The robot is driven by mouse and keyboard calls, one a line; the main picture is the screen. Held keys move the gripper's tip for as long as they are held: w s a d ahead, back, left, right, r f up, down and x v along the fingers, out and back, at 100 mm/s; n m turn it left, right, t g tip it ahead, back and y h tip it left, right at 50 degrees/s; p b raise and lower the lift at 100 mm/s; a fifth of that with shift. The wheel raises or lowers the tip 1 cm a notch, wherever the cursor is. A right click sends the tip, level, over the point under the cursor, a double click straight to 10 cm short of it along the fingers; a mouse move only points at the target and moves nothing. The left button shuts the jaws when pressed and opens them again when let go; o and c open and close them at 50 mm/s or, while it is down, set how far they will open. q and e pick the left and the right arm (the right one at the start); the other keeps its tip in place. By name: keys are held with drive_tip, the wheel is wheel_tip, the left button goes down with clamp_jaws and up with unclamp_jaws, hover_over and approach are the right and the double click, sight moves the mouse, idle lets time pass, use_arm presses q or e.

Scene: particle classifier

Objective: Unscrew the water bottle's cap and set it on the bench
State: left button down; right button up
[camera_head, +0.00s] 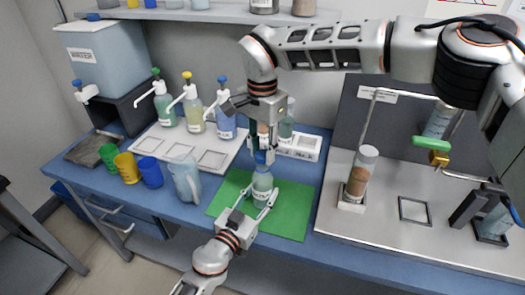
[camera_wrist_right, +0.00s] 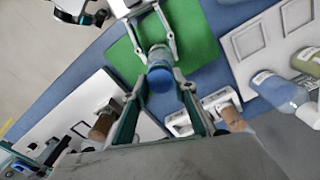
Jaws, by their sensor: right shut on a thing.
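The water bottle (camera_head: 262,187) stands upright on a green mat (camera_head: 294,222), a pale, clear bottle with a blue cap (camera_head: 262,157). In the right wrist view the cap (camera_wrist_right: 160,79) hides most of the bottle. My right gripper (camera_head: 263,156) comes down from above and is shut on the cap, its fingertips on either side of it. The cap sits at the top of the bottle; I cannot tell whether its thread is loose. My left gripper (camera_head: 262,196) reaches in from the front, its two fingers against the bottle's sides.
A clear jug (camera_head: 185,180) and green, yellow and blue cups (camera_head: 151,173) stand to the left. Pump bottles (camera_head: 194,110) stand behind on a white tray. A brown-filled cylinder (camera_head: 360,176) stands at right on a grey surface. The mat's right side is clear.

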sight(263, 154)
drive_tip(key=shift+r, duration=1.85)
use_arm(q)
drive_tip(key=c, duration=1.2)
unclamp_jaws()
drive_tip(key=shift+o, duration=0.2)
drive_tip(key=shift+s+a, duration=0.1)
